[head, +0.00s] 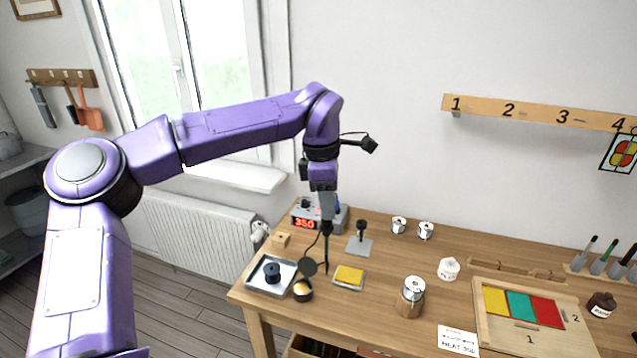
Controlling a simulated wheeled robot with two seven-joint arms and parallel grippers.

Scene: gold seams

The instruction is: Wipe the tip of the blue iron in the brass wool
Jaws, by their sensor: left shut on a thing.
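My left gripper (327,218) points down over the back left of the workbench and is shut on the iron (327,248). The iron hangs upright, tip down; its visible part looks dark, and the gripper hides much of its handle. The brass wool (303,289) is a golden ball in a dark round holder near the front left edge of the bench, with a dark disc standing behind it. The iron's tip shows to the right of the wool and behind it, apart from it in the picture. My right gripper is not in view.
A station (305,223) reading 350 stands behind the iron. A yellow sponge (348,275) lies right of the tip, a tray (263,288) with a dark spool left. A stand (359,246), a tin on wood (411,303) and a panel frame (488,327) are further right.

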